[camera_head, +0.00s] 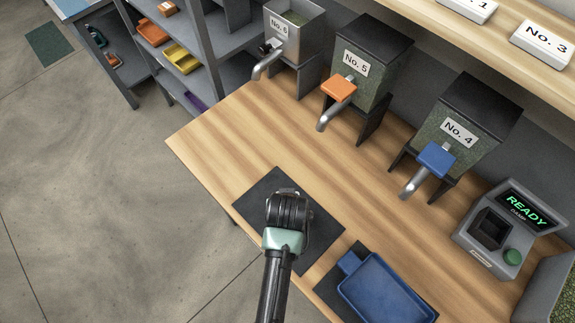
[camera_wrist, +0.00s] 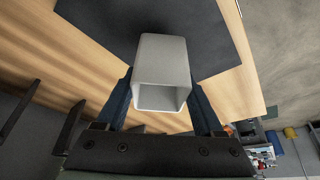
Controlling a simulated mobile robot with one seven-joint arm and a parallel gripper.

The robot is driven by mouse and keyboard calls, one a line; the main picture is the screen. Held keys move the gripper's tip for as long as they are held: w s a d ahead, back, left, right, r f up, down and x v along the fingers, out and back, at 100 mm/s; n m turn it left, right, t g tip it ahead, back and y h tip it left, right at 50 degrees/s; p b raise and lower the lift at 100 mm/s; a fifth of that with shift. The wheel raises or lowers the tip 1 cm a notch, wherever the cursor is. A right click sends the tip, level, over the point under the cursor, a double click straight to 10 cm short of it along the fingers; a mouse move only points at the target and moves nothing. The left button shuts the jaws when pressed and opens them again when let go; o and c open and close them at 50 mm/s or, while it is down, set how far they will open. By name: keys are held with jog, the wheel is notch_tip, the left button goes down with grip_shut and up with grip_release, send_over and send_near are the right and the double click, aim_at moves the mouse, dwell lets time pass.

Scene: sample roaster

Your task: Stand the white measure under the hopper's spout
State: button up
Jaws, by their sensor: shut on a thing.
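The white measure (camera_wrist: 163,58) is a square-sided cup, its open mouth facing the wrist camera. My gripper (camera_wrist: 161,100) is shut on it, with a blue finger on each side. In the head view my gripper (camera_head: 289,208) is over the dark mat and hides the measure. I cannot tell whether the measure touches the mat. Three hoppers stand along the back of the bench: No. 6 (camera_head: 306,38) with an open top, No. 5 (camera_head: 374,73) with an orange slide, and No. 4 (camera_head: 478,118) with a blue slide. Their metal spouts (camera_head: 268,66), (camera_head: 327,117) and (camera_head: 413,182) point forward over the bench.
The dark mat (camera_head: 325,220) lies at the bench's front edge. A blue tray (camera_head: 352,262) lies right of it. A READY display unit (camera_head: 478,256) stands at the right. Shelves with coloured bins are at the upper left. The wood between mat and hoppers is clear.

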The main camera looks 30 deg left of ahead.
jog(key=shift+f, duration=1.3)
jog(key=shift+f, duration=0.15)
jog(key=o, duration=1.5)
jog(key=v, duration=1.2)
jog(key=shift+r, duration=0.25)
